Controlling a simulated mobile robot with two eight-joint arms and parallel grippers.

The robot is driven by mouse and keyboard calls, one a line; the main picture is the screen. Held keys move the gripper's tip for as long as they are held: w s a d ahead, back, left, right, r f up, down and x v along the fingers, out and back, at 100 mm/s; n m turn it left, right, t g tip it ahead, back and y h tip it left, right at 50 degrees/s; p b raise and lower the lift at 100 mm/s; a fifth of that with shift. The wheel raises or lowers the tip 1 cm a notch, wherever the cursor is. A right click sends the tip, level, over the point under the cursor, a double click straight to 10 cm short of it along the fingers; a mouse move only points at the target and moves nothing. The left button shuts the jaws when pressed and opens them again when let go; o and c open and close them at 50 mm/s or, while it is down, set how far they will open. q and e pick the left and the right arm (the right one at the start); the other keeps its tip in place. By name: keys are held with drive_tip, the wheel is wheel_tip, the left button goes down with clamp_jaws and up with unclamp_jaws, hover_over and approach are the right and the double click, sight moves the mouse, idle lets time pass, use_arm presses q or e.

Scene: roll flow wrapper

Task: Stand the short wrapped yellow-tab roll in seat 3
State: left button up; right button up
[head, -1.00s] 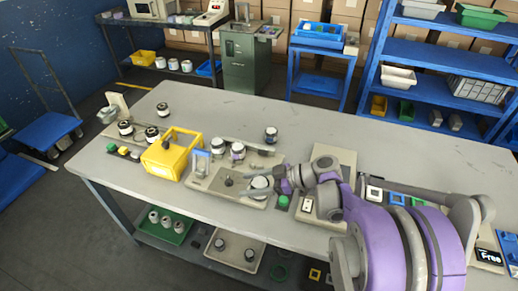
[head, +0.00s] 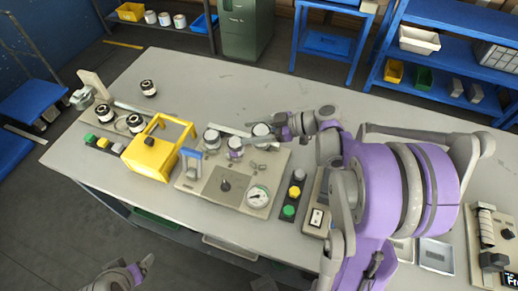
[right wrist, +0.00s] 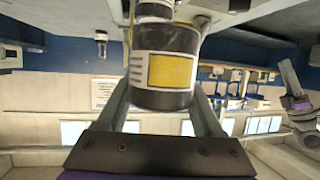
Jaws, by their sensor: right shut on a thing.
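My right gripper (head: 281,129) is shut on a roll (head: 262,130) at the back right of the grey fixture board (head: 212,186). In the right wrist view the roll (right wrist: 165,65) is dark and white with a yellow patch, between the two fingers. I cannot tell whether its base touches the board. Two other rolls stand on the board, one at the back left (head: 211,138) and one near the middle (head: 235,146). Seat numbers are not readable. My left gripper (head: 147,263) is low at the bottom left, away from the table; its jaw opening is unclear.
A yellow box with a handle (head: 147,167) stands left of the board. More rolls (head: 148,88) stand at the table's left. A gauge (head: 257,196) is on the board's front right, beside a button strip (head: 294,192). The table's back middle is clear.

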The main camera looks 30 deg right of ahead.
wheel_tip(320, 180, down, 5)
drive_tip(key=shift+s+a+r+b, duration=0.1)
drive_tip(key=shift+s+b, duration=0.05)
drive_tip(key=shift+b, duration=0.2)
drive_tip(key=shift+f, duration=2.3)
drive_tip(key=shift+f+b, duration=0.1)
drive_tip(key=shift+b, duration=0.25)
drive_tip(key=o, duration=1.5)
drive_tip(key=shift+d+r, duration=0.2)
drive_tip(key=shift+r, duration=0.05)
drive_tip(key=v, duration=0.7)
drive_tip(key=shift+s, duration=0.1)
